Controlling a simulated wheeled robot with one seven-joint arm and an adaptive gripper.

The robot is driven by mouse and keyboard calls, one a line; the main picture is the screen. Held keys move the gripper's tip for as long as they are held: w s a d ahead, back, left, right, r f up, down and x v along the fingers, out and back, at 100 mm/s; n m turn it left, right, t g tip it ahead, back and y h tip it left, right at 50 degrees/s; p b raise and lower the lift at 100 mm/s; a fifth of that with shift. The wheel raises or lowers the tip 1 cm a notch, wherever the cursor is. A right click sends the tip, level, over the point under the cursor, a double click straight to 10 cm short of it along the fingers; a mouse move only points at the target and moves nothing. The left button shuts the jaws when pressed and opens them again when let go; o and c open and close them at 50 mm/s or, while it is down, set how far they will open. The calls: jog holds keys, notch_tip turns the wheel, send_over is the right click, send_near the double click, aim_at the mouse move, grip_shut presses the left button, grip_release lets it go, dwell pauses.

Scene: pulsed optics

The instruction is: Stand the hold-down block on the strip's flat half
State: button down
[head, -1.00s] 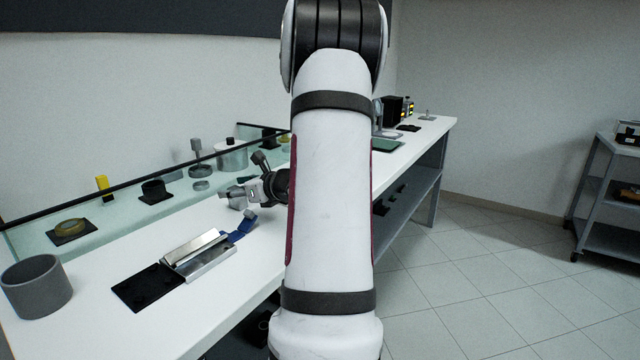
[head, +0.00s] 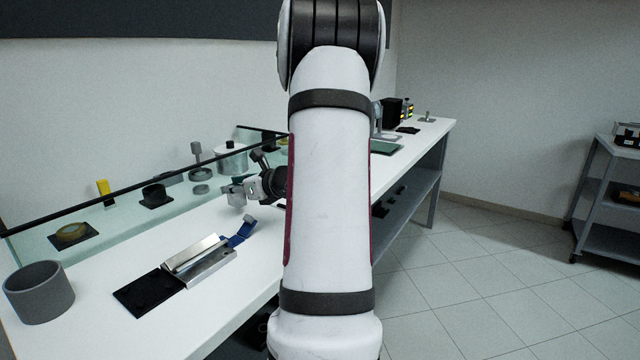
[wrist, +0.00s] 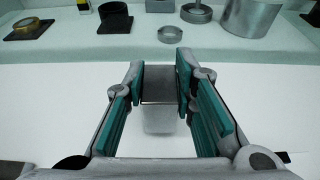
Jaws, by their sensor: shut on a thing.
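My gripper (head: 245,190) is over the white bench, left of my arm in the head view. In the wrist view my gripper (wrist: 160,88) has its teal pads closed on both sides of a grey block (wrist: 159,112), which looks like the hold-down block. The block also shows small and partly hidden in the head view (head: 236,199), apart from the metal fixture. A bright metal fixture (head: 204,262) lies nearer on the bench. A blue piece (head: 238,235) with a small grey end sits at its far end. I cannot tell which part is the strip's flat half.
A black mat (head: 148,292) lies beside the fixture, and a grey cup (head: 39,293) stands at the near left. A glass panel with a dark top rail (head: 130,182) runs along the back, with several small parts behind it.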

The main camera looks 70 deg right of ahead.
jog(key=shift+r+p, duration=1.3)
jog(key=shift+r, duration=0.85)
